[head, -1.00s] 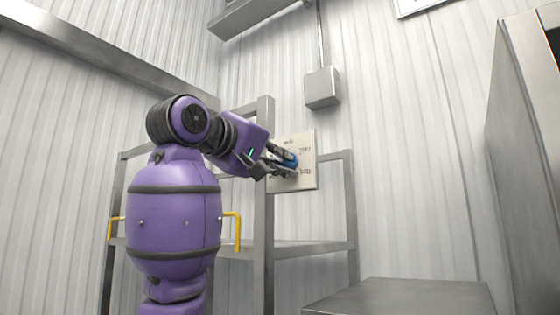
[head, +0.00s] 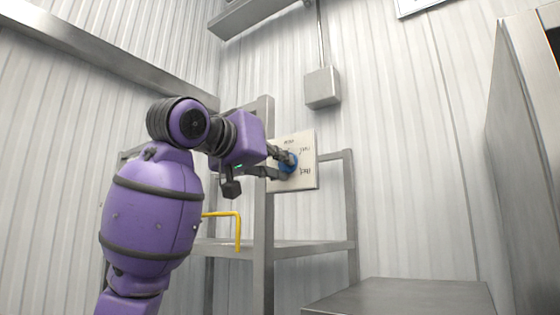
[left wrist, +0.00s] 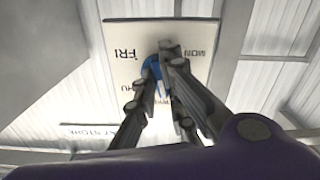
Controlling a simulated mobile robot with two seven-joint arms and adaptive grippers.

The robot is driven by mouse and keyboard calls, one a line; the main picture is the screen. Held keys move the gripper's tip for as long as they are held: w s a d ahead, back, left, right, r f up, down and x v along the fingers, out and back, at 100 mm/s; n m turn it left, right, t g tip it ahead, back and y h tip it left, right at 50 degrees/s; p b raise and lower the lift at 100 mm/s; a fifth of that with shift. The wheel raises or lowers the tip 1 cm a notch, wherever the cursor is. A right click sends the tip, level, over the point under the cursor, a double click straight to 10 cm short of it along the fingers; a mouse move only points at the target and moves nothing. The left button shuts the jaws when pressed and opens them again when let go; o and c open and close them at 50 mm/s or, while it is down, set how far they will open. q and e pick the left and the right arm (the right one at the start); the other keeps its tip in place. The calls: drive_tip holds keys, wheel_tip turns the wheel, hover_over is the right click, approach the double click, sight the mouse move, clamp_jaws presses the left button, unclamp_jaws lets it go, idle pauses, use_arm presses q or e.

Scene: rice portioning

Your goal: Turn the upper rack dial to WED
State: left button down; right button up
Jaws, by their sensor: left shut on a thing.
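The upper rack dial is a blue knob (head: 288,162) on a cream panel (head: 305,152) fixed to the metal rack. Black day labels stand around the knob; in the left wrist view the panel (left wrist: 130,75) shows FRI and MON, with other labels partly covered. My left gripper (head: 283,163) is shut on the blue knob, with a finger on either side of it. In the left wrist view the fingers (left wrist: 160,68) hide much of the knob (left wrist: 152,70). Which day the knob points to cannot be made out. My right gripper is out of view.
The grey metal rack (head: 264,215) stands behind my left arm, with a shelf below the panel. A grey box (head: 322,88) hangs on the wall above. A metal table (head: 400,296) is at the lower right, and a tall steel cabinet (head: 520,150) stands at the right.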

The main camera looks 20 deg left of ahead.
use_arm(q)
drive_tip(key=shift+m, duration=1.1)
drive_tip(key=c, duration=1.8)
unclamp_jaws()
drive_tip(key=shift+s, duration=0.1)
drive_tip(key=shift+c, duration=0.2)
drive_tip(key=v, duration=1.2)
